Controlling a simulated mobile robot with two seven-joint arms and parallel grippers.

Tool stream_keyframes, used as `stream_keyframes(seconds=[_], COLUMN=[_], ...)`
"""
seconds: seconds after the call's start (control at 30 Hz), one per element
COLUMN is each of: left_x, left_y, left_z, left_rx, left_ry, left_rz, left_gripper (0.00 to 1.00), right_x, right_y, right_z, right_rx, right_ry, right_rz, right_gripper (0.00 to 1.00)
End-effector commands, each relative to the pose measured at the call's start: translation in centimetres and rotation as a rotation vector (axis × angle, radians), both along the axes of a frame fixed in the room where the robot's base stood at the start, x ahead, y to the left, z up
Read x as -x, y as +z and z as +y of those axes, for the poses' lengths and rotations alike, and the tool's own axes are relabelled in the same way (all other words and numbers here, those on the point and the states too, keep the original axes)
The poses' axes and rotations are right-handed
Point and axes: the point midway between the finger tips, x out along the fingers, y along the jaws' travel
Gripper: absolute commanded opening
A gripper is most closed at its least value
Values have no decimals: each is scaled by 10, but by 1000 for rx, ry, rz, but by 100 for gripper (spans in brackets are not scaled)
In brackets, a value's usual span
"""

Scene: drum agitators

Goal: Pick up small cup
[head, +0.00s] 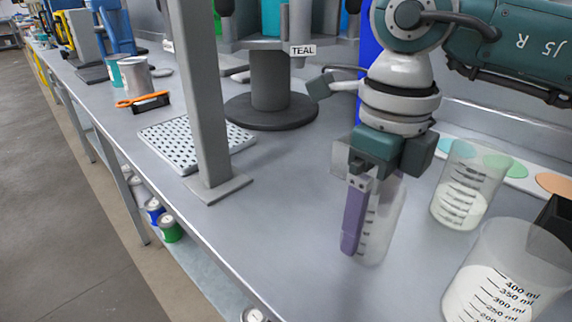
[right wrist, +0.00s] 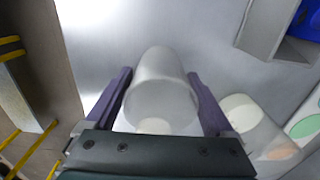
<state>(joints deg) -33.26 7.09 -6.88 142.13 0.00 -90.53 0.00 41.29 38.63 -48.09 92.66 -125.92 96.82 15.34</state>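The small cup (head: 382,222) is a clear, pale beaker-like cup with dark measuring marks, at the front middle of the bench in the head view. It also shows in the right wrist view (right wrist: 160,85), between the two purple fingers. My right gripper (head: 353,250) reaches down around the cup, with one finger in front of it and the other mostly hidden behind. In the right wrist view the gripper (right wrist: 160,78) is spread, with a finger close to each side of the cup. Firm contact is not visible. My left gripper is not in view.
A marked cup with white contents (head: 465,195) and a larger one (head: 500,290) stand to the right. A grey post (head: 207,110) and a perforated tray (head: 172,145) are to the left. A round-based stand (head: 270,108) is behind. The bench's front edge is close.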

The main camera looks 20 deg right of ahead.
Motion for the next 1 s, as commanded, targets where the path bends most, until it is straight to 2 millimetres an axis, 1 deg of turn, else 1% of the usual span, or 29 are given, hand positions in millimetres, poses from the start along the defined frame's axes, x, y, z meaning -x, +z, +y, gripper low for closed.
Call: stream_keyframes(seconds=[0.03, 0.07, 0.53, 0.57, 0.83, 0.93, 1.0], left_x=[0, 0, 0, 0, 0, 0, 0], left_y=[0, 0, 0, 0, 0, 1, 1], left_z=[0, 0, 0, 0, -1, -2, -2], left_rx=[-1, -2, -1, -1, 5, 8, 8], left_ry=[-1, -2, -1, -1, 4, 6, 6], left_rz=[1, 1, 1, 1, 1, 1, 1], left_gripper=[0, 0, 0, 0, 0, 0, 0], right_x=[0, 0, 0, 0, 0, -1, -1], right_y=[0, 0, 0, 1, 3, 9, 17], right_z=[0, 0, 0, 0, 0, 0, 0], right_rx=[0, 0, 0, 0, 0, 0, 0], right_ry=[0, 0, 0, -1, 0, -1, -2], right_rz=[0, 0, 0, 0, -1, -1, -3], right_gripper=[81, 78, 25, 23, 23, 23, 23])
